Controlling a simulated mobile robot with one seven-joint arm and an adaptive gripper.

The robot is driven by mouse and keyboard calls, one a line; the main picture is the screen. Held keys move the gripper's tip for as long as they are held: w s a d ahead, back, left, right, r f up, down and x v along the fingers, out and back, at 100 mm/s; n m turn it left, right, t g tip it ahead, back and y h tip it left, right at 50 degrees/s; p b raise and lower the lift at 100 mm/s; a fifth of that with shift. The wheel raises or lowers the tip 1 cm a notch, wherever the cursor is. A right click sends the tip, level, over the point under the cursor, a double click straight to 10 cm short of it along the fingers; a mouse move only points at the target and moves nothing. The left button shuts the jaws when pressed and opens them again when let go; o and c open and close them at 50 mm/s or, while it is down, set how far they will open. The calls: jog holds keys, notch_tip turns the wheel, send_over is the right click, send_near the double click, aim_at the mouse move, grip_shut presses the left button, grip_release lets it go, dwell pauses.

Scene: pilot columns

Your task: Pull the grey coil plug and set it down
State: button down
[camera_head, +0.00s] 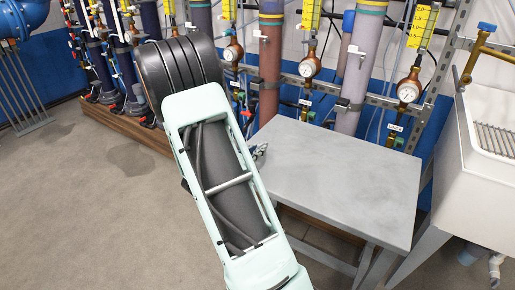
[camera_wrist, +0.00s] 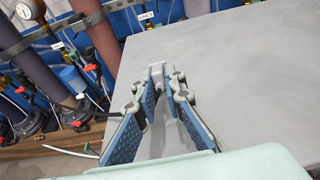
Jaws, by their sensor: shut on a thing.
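My gripper (camera_wrist: 158,82) is over the left part of the grey table in the wrist view. Its blue-padded fingers are closed at the tips on a small pale grey piece (camera_wrist: 157,77), which I take to be the grey coil plug. The fingers hide most of it, and I cannot tell whether it touches the tabletop. In the head view my arm covers most of the gripper; only a bit of the fingers (camera_head: 259,152) shows at the table's left edge.
The grey table (camera_head: 340,175) has a bare top. Behind it stand columns (camera_head: 357,75) with gauges (camera_head: 310,67), yellow scales and hoses. A white sink (camera_head: 485,160) is close on the right. Open floor (camera_head: 100,215) lies to the left.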

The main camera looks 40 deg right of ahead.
jog(key=shift+f+b, duration=0.3)
jog(key=shift+f, duration=0.4)
jog(key=shift+f+b, duration=0.4)
dwell(0.5)
jog(key=c, duration=1.9)
grip_release()
jog(key=shift+c, duration=0.2)
jog(key=v, duration=1.2)
jog(key=shift+d+r, duration=0.1)
